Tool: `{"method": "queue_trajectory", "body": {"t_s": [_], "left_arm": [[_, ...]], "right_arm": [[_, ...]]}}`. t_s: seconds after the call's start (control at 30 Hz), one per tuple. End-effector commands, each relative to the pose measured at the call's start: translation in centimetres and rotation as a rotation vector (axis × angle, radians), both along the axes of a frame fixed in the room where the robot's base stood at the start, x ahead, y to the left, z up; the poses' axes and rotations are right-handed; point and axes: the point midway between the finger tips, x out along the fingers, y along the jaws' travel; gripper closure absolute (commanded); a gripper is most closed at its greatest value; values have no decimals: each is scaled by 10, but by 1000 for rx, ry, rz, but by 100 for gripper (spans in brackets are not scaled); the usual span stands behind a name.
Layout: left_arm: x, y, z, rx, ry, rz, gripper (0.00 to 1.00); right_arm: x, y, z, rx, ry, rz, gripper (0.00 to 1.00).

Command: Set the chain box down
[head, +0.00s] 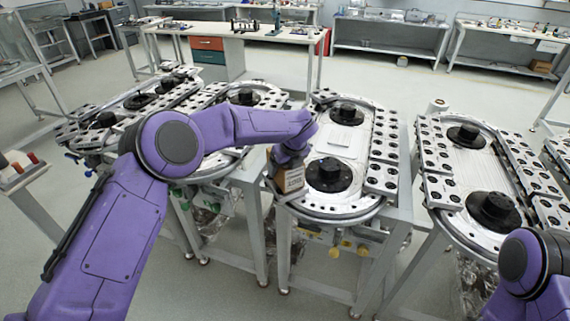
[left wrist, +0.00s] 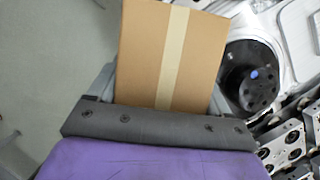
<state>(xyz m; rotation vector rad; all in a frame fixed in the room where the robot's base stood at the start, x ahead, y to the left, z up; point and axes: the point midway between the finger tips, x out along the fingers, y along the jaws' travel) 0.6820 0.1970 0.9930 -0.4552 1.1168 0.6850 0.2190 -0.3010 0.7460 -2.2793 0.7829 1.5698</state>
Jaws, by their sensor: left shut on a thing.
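The chain box is a small brown cardboard box (head: 289,179) with a pale tape strip. In the head view it is at the left front edge of the middle ring track (head: 335,209), below my left wrist. My left gripper (head: 285,158) is shut on the box. In the left wrist view the box (left wrist: 170,55) stands between the two fingers (left wrist: 163,95), with a black hub (left wrist: 250,78) to its right. I cannot tell whether the box touches the track. My right arm shows at the lower right of the head view, but its gripper is out of view.
Another ring track (head: 465,165) stands to the right and more stand to the left, with floor gaps between them. The middle track carries two black hubs (head: 329,174) and a small pale plate (head: 342,142). Workbenches (head: 390,35) line the back.

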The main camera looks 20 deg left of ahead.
Motion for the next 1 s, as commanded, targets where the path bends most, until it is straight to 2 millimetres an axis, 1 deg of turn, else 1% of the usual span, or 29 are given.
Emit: {"method": "queue_trajectory", "body": {"t_s": [0.07,0.37,0.4,0.43,0.63,0.7,0.77,0.87,1.0], "left_arm": [[1,0,-3,-1,-5,-1,94],[1,0,-7,-1,-5,0,94],[0,0,-8,-1,-2,0,8],[0,0,-8,-1,-2,0,0],[0,0,-7,-1,-2,0,0],[0,0,-3,-1,-2,0,0],[-1,-2,2,-2,-5,0,0],[-8,-8,21,-3,-7,1,0],[-18,-19,56,-2,-8,0,0]], "right_arm": [[0,0,4,0,0,0,57],[0,0,-2,0,0,0,57],[0,0,0,0,0,0,57],[0,0,0,0,0,0,57],[0,0,1,0,0,0,57],[0,0,3,0,0,0,57],[0,0,-3,0,0,0,57],[0,0,-11,0,0,0,57],[0,0,-22,0,0,0,57]]}}
